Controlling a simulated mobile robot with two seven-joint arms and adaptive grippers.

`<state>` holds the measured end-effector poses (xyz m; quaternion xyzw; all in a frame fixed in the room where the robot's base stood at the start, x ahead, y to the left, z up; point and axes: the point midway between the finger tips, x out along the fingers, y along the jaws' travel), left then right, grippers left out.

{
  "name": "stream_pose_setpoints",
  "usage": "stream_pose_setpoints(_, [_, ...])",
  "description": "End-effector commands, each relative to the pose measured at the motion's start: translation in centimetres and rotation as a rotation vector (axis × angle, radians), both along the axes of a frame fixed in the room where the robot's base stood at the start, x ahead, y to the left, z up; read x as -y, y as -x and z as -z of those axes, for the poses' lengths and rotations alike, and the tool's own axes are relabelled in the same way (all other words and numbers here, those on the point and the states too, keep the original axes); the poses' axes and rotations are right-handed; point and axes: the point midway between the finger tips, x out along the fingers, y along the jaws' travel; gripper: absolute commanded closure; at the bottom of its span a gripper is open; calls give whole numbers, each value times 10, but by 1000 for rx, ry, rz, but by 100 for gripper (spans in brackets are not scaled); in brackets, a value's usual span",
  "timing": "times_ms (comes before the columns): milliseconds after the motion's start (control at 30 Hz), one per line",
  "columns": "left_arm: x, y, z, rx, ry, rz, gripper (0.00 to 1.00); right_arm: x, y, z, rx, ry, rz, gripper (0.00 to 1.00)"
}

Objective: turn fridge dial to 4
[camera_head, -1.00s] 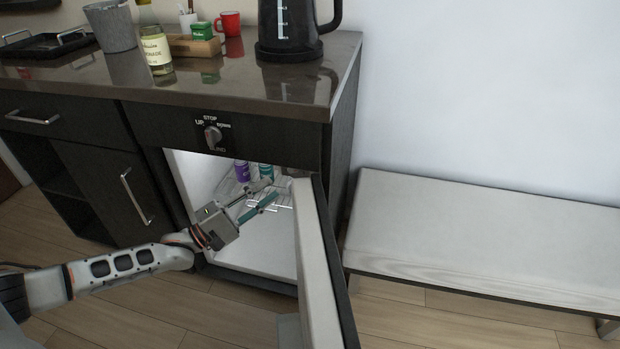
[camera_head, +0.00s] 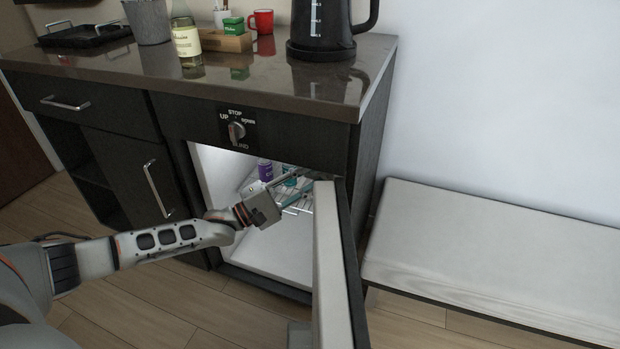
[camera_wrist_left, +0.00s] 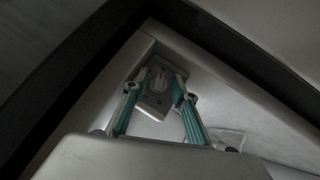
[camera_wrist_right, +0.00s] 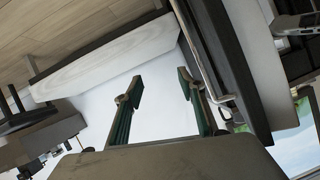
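The small fridge (camera_head: 275,255) stands open under the counter, with a lit white inside. In the left wrist view a small pale housing (camera_wrist_left: 155,103) with a light knob, apparently the fridge dial (camera_wrist_left: 158,78), sits in an inner corner. My left gripper (camera_head: 304,180) reaches into the upper part of the fridge. In the left wrist view its teal fingers (camera_wrist_left: 160,80) are open, spread to either side of the knob; contact cannot be told. The dial's numbers are not readable, and the head view does not show it. My right gripper (camera_wrist_right: 160,80) is open and empty.
The open fridge door (camera_head: 330,265) stands close to the right of my left gripper. Another knob (camera_head: 237,131), marked UP, STOP and DOWN, is on the counter front. A bench (camera_head: 490,250) is at right.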

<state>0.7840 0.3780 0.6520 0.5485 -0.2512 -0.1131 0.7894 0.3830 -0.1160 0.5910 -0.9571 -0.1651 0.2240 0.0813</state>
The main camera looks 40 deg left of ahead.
Motion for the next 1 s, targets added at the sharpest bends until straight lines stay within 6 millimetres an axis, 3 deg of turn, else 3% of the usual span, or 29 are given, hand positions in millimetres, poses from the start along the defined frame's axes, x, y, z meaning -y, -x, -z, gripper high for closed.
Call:
stream_pose_setpoints(100, [0, 0, 0, 0, 0, 0, 73, 0, 0, 0, 1, 0, 0, 60])
stream_pose_setpoints(200, [0, 0, 0, 0, 0, 0, 99, 0, 0, 0, 1, 0, 0, 60])
stream_pose_setpoints(233, [0, 0, 0, 0, 0, 0, 100, 0, 0, 0, 1, 0, 0, 60])
stream_pose_setpoints(467, [0, -1, -5, -3, -29, 0, 100, 1, -4, -9, 22, 19, -5, 60])
stream_pose_setpoints(600, [0, -1, -11, -16, -101, 0, 100, 12, -12, -18, 52, 100, -20, 60])
stream_pose_setpoints(733, [0, 0, -5, -32, -131, 0, 100, 26, -12, -11, 51, 176, -40, 60])
stream_pose_setpoints(933, [0, 1, -1, -34, -129, 1, 100, 25, -7, -4, 37, 177, -46, 60])
stream_pose_setpoints(967, [0, 1, -1, -34, -129, 1, 73, 25, -7, -4, 36, 175, -46, 60])
stream_pose_setpoints(1000, [0, 1, -1, -34, -129, 1, 73, 24, -7, -4, 36, 172, -45, 60])
